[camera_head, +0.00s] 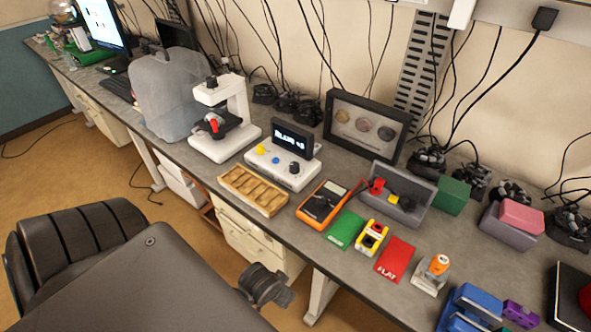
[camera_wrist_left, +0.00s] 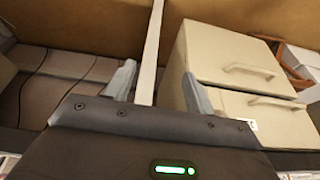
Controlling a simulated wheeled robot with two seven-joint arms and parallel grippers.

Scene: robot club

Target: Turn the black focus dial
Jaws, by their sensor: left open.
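A white control console (camera_head: 262,171) stands on the workbench with a small lit display behind it; the lettering is hard to read. It has a black dial (camera_head: 294,167) at its right, and a yellow knob (camera_head: 261,149) and a blue knob (camera_head: 276,160) further left. My left gripper (camera_head: 280,292) is low in front of the bench, below the bench top and well away from the dial. In the left wrist view my left gripper (camera_wrist_left: 160,82) is open, with nothing between its fingers. My right gripper is not in view.
A white microscope (camera_head: 237,104) stands left of the console. A wooden tray (camera_head: 236,187) lies in front. An orange meter (camera_head: 322,204), green card (camera_head: 344,229) and red card (camera_head: 395,259) lie to the right. Drawers (camera_wrist_left: 238,60) are under the bench.

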